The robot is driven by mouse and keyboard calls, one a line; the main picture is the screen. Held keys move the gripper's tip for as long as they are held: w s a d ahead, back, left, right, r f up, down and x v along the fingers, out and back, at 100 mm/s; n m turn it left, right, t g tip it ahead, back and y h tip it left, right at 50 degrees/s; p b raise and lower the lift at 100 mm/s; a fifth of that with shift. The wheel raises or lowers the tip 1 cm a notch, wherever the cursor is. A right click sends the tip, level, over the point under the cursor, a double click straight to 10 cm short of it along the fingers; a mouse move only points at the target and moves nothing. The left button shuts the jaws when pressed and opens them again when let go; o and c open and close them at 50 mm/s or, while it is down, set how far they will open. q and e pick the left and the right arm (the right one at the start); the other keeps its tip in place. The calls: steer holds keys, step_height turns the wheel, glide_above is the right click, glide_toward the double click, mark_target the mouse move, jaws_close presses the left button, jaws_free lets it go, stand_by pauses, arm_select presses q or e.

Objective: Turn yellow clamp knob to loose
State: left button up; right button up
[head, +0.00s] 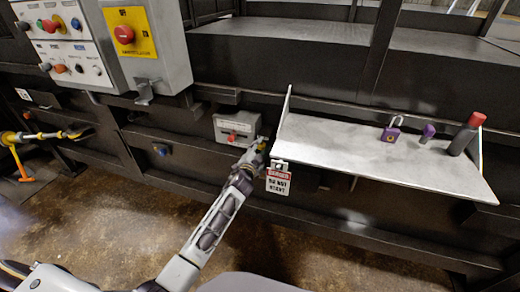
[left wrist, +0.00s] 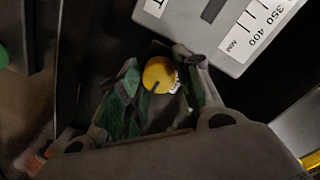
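The yellow clamp knob (left wrist: 159,75) is a round yellow disc in the left wrist view, under the corner of a grey gauge box (left wrist: 235,25). My left gripper (left wrist: 157,72) has one finger on each side of the knob. Both fingers lean inward and their tips sit close against its edges, so it looks shut on the knob. In the head view my left gripper (head: 257,149) reaches the machine front, left of the shelf. It mostly hides the knob there. Which way the knob is turned cannot be read. My right gripper is not in view.
A grey metal shelf (head: 350,150) juts out right of my gripper, holding a purple padlock (head: 391,130). A hanging danger tag (head: 279,181) is close beside my wrist. A grey box with a red switch (head: 237,127) is just left. A red emergency button (head: 124,35) is higher up.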

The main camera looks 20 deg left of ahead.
arm_select(q)
steer(key=shift+o, duration=1.4)
steer(key=s, duration=1.2)
steer(key=shift+a+r, duration=0.2)
